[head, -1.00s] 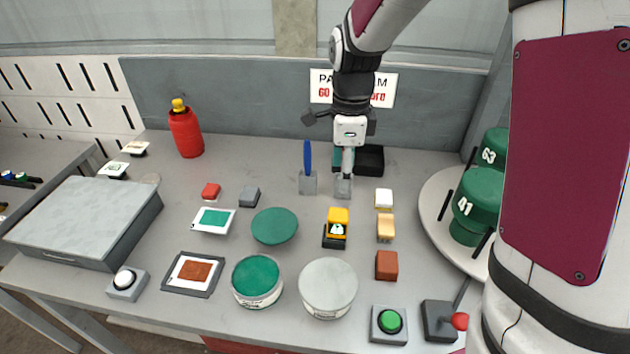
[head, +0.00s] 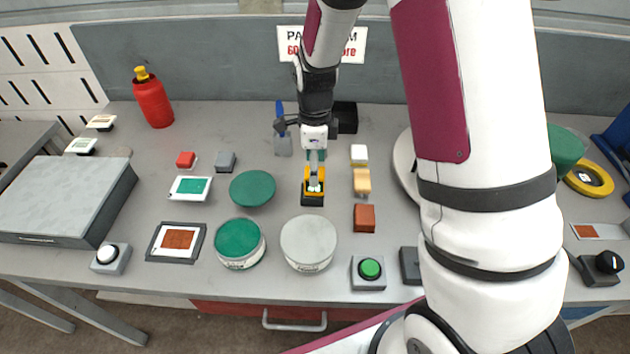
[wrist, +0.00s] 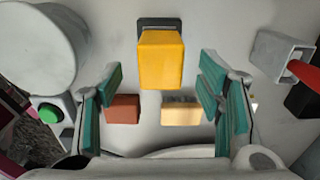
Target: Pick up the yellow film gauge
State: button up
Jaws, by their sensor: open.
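The yellow film gauge (head: 314,175), yellow with a black base, stands on the grey table in front of the back wall. My gripper (head: 315,158) is over it in the head view, and the arm partly covers the gauge. In the wrist view the gauge (wrist: 161,60) shows as a yellow block with a dark grey base, between the teal-padded fingers and toward the top. The gripper (wrist: 162,82) is open, with a gap on both sides of the gauge. The fingers do not touch it in that view.
A wooden block (head: 362,181) and a red-brown block (head: 364,218) are close on the right. A green disc (head: 252,188) lies left, a grey-lidded tin (head: 309,240) in front. A black box (head: 346,117) stands behind. The table between them is bare.

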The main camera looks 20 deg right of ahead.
jog(key=shift+f, duration=1.65)
jog(key=c, duration=1.4)
jog(key=shift+r, duration=0.1)
notch_tip(320, 180, up, 9)
jog(key=shift+w+f+b, duration=0.1)
jog(key=shift+b, duration=0.2)
jog(key=shift+r+b, duration=0.5)
jog(key=shift+b, duration=0.35)
